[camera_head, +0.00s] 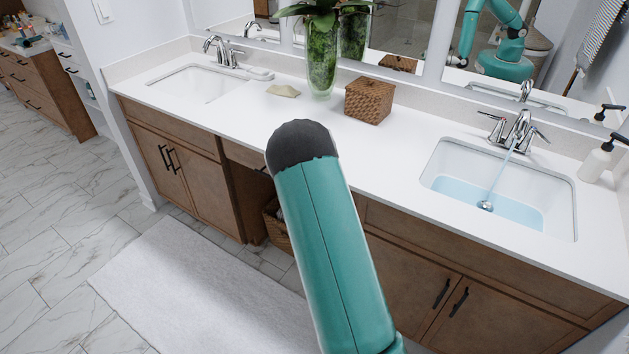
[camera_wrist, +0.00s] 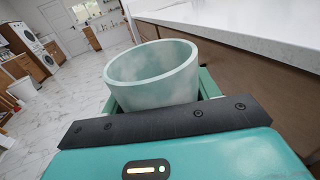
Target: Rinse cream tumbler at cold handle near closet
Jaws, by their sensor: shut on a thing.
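In the wrist view, my gripper (camera_wrist: 160,100) is shut on a pale, green-tinged tumbler (camera_wrist: 150,84). Its open rim shows, and it looks slightly tilted. It is held beside and below the white counter edge. The gripper and tumbler are not seen in the head view, where only my arm shows. The right faucet (camera_head: 520,125) has a left handle (camera_head: 492,116) and a right handle (camera_head: 538,133). Water (camera_head: 499,177) runs from its spout into the right sink (camera_head: 447,160), where blue water is pooled. Which handle is cold, I cannot tell.
The white counter (camera_head: 235,108) carries a plant vase (camera_head: 321,65), a woven box (camera_head: 369,100) and a soap bar (camera_head: 284,90). A soap bottle (camera_head: 596,162) stands right of the right sink. The left sink (camera_head: 195,82) looks dry. A white rug (camera_head: 190,290) lies on the floor.

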